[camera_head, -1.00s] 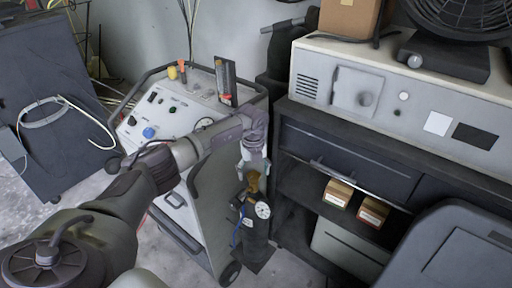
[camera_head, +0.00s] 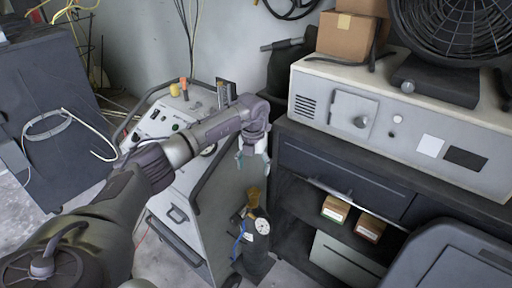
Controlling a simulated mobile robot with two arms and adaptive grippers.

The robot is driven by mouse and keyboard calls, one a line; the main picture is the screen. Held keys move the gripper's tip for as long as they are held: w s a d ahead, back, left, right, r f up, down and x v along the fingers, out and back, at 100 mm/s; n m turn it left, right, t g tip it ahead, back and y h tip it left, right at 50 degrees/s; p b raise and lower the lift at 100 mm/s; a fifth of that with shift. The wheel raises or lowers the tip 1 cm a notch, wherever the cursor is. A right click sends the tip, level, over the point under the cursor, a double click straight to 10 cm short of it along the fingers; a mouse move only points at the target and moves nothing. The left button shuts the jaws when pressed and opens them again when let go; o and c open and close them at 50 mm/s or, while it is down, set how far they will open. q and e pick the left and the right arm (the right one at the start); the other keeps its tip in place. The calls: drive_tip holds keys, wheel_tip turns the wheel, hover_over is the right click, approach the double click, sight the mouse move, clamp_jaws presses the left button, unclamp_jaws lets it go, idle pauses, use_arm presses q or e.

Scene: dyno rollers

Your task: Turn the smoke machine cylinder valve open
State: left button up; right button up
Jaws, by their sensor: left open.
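The smoke machine (camera_head: 217,219) is a pale wheeled cabinet with a knobbed control panel on top. A dark cylinder (camera_head: 257,264) stands at its right side, with a round white gauge (camera_head: 262,226) near the top. The brass-coloured valve (camera_head: 253,196) sits at the top of the cylinder. My left gripper (camera_head: 252,170) points down just above the valve, open and with a visible gap to it. My left arm crosses the front of the machine and hides part of its panel. My right gripper is not in view.
A dark workbench (camera_head: 345,169) stands close on the right, with small boxes (camera_head: 336,209) on its shelf and a pale console (camera_head: 395,118) on top. A fan (camera_head: 460,30) stands at the back right. A dark cabinet (camera_head: 50,120) is at the left.

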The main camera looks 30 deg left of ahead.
use_arm(q)
drive_tip(key=shift+r+p, duration=0.85)
drive_tip(key=shift+r, duration=0.95)
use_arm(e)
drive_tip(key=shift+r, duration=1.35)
use_arm(q)
drive_tip(key=shift+f, duration=0.1)
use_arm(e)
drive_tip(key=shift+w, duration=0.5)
